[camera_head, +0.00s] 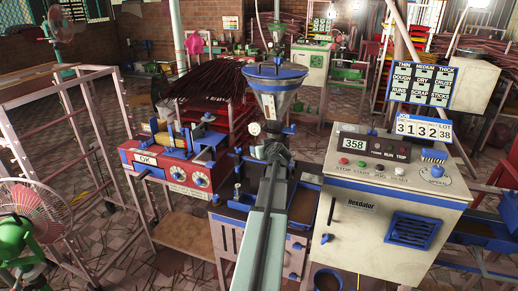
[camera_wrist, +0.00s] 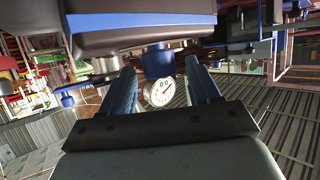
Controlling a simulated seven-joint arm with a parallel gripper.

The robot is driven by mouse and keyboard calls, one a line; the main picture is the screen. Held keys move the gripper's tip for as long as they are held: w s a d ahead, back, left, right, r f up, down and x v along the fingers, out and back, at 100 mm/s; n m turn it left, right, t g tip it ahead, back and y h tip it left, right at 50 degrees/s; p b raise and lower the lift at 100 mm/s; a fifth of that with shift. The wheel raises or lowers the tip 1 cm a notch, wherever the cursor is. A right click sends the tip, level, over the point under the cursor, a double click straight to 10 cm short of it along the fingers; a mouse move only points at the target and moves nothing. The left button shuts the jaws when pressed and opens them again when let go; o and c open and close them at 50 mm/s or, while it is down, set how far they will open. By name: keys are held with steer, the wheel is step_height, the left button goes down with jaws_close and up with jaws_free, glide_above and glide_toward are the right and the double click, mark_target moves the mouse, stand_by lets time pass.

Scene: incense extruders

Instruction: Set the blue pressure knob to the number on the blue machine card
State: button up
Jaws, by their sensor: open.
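My gripper (camera_wrist: 159,68) is open, with one finger on each side of the wrist view. A blue knob (camera_wrist: 158,61) under a dark housing shows between the fingertips; whether they touch it I cannot tell. Just below it in that view is a round white gauge (camera_wrist: 160,92) with a red needle. In the head view the gauge (camera_head: 255,128) is beside my gripper (camera_head: 274,150), below the hopper; the knob is not clear there. A blue-and-white card (camera_head: 424,128) on the cabinet shows large digits that look like 3132, with LOT and 38 at the right.
The pale control cabinet (camera_head: 345,238) has a 358 display, buttons and a blue SPEED knob (camera_head: 433,155). The blue-rimmed hopper (camera_head: 275,82) rises above my gripper. A red-and-blue machine (camera_head: 175,160) with dials stands left. A fan (camera_head: 35,212) and racks stand further left.

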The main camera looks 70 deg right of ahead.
steer(key=shift+x, duration=1.05)
steer(key=c, duration=1)
steer(key=shift+o, duration=0.2)
steer(key=shift+m+g+h, duration=0.5)
steer(key=shift+m+g, duration=0.1)
steer(key=shift+m+g+h, duration=0.8)
steer(key=shift+m+g, duration=1.1)
steer(key=shift+m+g+h, duration=0.3)
steer(key=shift+m+g, duration=0.7)
steer(key=shift+g, duration=0.2)
